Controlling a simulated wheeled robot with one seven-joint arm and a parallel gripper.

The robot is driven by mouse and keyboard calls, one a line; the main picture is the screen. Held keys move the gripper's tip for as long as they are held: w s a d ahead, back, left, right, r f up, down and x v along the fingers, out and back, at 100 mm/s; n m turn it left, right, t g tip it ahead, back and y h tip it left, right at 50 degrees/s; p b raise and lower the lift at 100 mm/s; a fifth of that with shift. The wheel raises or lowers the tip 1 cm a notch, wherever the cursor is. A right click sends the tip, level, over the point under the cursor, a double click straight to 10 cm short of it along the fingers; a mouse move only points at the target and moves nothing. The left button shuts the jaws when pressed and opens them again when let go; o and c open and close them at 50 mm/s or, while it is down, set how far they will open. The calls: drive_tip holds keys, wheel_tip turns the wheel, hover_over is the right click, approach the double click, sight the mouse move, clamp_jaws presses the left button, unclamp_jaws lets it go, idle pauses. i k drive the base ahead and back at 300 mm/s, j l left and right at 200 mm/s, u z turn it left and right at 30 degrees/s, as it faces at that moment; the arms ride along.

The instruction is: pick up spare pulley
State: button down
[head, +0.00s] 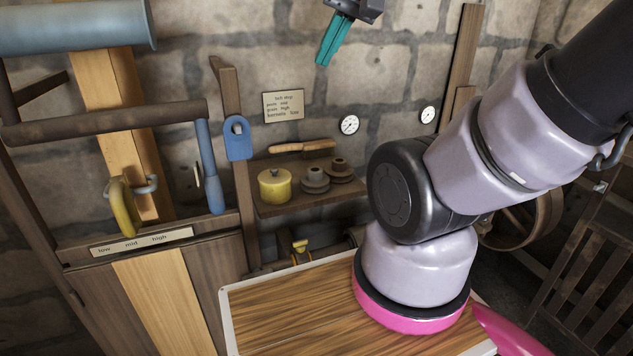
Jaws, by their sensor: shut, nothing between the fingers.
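Two stepped, grey-brown pulley-like pieces, one nearer (315,180) and one farther (340,170), sit side by side on a small wooden wall shelf (305,203). I cannot tell which of them is the spare pulley. My gripper (324,58) is at the top of the head view, with its teal fingers together and nothing between them. It appears well above the shelf, apart from both pieces.
A yellow lidded pot (274,187) and a wooden-handled tool (302,147) share the shelf. A wooden post with a blue tag (237,138) stands at its left. A wood-topped table (290,310) lies below. A lever frame (105,122) is at left.

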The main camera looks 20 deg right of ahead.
sight(315, 182)
drive_tip(key=j+z, duration=0.35)
drive_tip(key=j, duration=0.4)
drive_tip(key=j+z, duration=0.4)
drive_tip(key=j, duration=0.4)
